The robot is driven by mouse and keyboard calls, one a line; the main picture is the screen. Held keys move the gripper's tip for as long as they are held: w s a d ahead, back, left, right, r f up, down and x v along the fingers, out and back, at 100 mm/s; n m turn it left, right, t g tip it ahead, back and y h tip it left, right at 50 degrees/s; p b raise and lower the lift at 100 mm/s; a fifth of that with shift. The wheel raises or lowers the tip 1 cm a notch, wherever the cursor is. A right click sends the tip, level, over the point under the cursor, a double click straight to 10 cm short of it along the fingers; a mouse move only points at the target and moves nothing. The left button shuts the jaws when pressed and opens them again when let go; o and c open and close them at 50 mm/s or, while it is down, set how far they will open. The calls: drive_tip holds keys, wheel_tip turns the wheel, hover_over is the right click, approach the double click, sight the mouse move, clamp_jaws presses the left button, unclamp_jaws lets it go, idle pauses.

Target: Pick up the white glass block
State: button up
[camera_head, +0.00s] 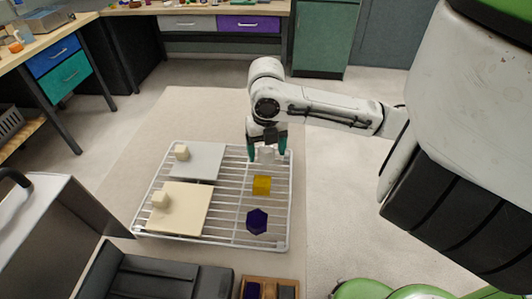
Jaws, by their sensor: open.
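The white glass block (266,157) is a small, pale, translucent block near the far right end of the white wire rack (291,205). My gripper (266,153) points down over it, with one dark green finger to the left of the block and one to the right. The fingers are open, and gaps show between them and the block. I cannot tell how far down the fingertips reach.
On the rack, a yellow block (262,185) and a purple block (256,221) stand nearer. A grey plate (205,160) and a cream plate (187,215), each with a pale cube, lie to the left. A wooden tray (270,281) is in front.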

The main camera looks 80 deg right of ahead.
drive_tip(key=shift+f, duration=0.5)
drive_tip(key=c, duration=1.1)
drive_tip(key=shift+c, duration=0.2)
drive_tip(key=shift+r, duration=0.2)
